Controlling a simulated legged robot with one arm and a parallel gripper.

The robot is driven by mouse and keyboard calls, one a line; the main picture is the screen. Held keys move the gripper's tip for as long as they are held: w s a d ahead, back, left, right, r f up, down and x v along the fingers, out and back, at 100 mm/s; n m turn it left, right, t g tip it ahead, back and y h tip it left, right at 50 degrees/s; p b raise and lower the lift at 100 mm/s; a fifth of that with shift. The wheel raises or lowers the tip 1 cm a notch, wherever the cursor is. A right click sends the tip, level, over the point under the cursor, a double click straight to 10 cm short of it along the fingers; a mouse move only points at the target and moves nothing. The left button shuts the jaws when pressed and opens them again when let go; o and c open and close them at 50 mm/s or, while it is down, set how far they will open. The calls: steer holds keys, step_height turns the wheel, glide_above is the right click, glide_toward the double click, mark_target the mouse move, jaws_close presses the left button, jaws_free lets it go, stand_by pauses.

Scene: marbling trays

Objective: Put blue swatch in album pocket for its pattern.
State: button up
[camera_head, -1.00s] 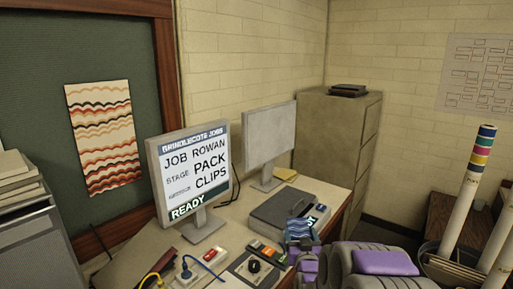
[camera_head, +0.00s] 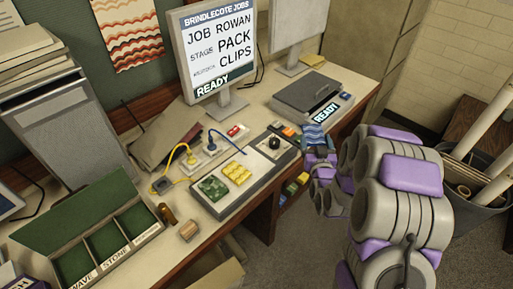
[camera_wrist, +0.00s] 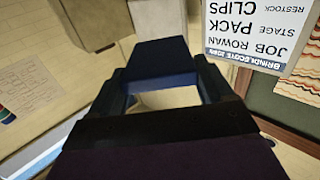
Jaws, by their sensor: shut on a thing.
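The blue swatch (camera_head: 315,138), with light wavy bands, is held up in my gripper (camera_head: 318,154) near the right front edge of the desk. My gripper is shut on it. The album (camera_head: 80,213) lies open at the lower left in the head view, green inside, with three pockets in a row. Labels on its front read WAVE and STONE; the third is too small to read surely. The pockets look empty. My gripper is well to the right of the album.
A grey tray (camera_head: 214,208) with green and yellow pieces lies between album and gripper. Yellow and blue cables (camera_head: 178,160) lie behind it. A monitor (camera_head: 226,90) stands behind.

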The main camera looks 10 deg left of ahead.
steer(key=s+a+f+n+g+y+p, duration=0.4)
steer(key=s+a+f+n+g+y, duration=0.3)
steer(key=s+a+f+y, duration=0.5)
steer(key=s+a+n, duration=0.1)
steer(key=a+n, duration=0.1)
steer(key=a, duration=0.1)
steer(key=shift+y+p, duration=0.3)
steer(key=shift+p, duration=0.05)
steer(key=shift+a+f, duration=0.1)
steer(key=b, duration=0.2)
glide_above(262, 166)
steer(key=shift+s+f, duration=0.4)
steer(key=shift+f, duration=0.3)
steer(key=shift+w+f+b, duration=0.15)
steer(key=shift+f+b, duration=0.05)
steer(key=shift+f, duration=0.6)
steer(key=shift+w+f+b, duration=0.15)
steer(key=shift+f, duration=0.6)
